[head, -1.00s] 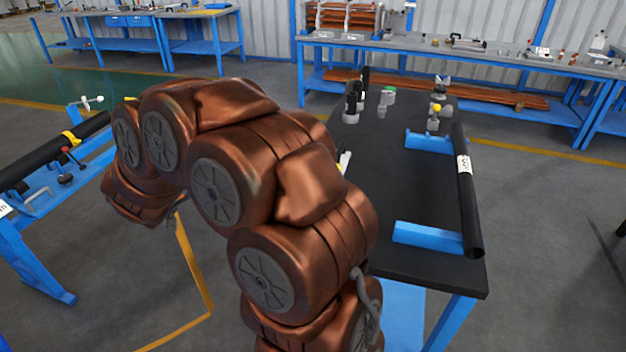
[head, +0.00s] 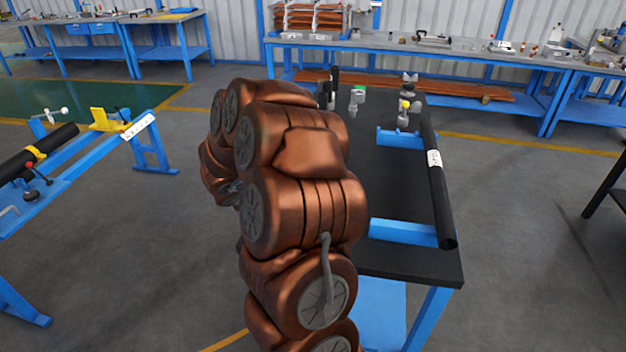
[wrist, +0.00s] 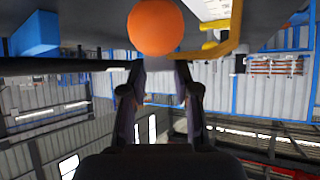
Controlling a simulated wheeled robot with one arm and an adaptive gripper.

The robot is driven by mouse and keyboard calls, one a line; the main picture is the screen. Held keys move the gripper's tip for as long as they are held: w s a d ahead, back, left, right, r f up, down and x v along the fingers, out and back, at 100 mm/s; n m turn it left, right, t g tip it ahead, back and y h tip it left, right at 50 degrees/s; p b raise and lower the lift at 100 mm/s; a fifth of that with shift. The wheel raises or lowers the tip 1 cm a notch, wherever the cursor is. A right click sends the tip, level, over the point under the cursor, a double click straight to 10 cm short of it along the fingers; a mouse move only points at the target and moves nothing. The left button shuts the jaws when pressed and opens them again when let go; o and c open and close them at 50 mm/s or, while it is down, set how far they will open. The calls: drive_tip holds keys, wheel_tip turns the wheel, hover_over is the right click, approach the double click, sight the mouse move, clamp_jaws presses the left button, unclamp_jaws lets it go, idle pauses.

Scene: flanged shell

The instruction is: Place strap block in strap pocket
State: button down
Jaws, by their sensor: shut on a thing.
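My gripper (wrist: 163,66) points up the wrist view, with its two dark fingers shut on an orange round thing (wrist: 155,27). The orange thing hides what lies behind it, and I cannot tell whether it is the strap block or a knob on it. In the head view my own copper arm hides the gripper and what it holds. I cannot make out the strap pocket for sure. A yellow bracket (head: 104,119) sits on the blue stand (head: 150,150) at the left of the head view. A yellow bent piece (wrist: 228,42) shows right of the orange thing in the wrist view.
A black-topped table (head: 390,190) stands right of my arm, with a long black tube (head: 437,185) along its right edge and several small parts at its far end. Another black tube (head: 35,150) with a yellow band lies on the left stand. Open floor separates stand and table.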

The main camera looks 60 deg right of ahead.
drive_tip(key=d+p, duration=0.1)
drive_tip(key=d, duration=0.4)
drive_tip(key=d+f+p, duration=0.1)
drive_tip(key=d, duration=0.4)
drive_tip(key=w+d+p, duration=0.1)
drive_tip(key=d, duration=0.4)
drive_tip(key=shift+d+f, duration=0.15)
drive_tip(key=shift+d, duration=0.05)
drive_tip(key=shift+f+p, duration=0.3)
drive_tip(key=shift+f, duration=1.5)
drive_tip(key=shift+f, duration=0.15)
drive_tip(key=c, duration=1.1)
unclamp_jaws()
drive_tip(key=shift+c, duration=0.2)
drive_tip(key=shift+r, duration=0.2)
drive_tip(key=b+v, duration=0.1)
drive_tip(key=v, duration=1.1)
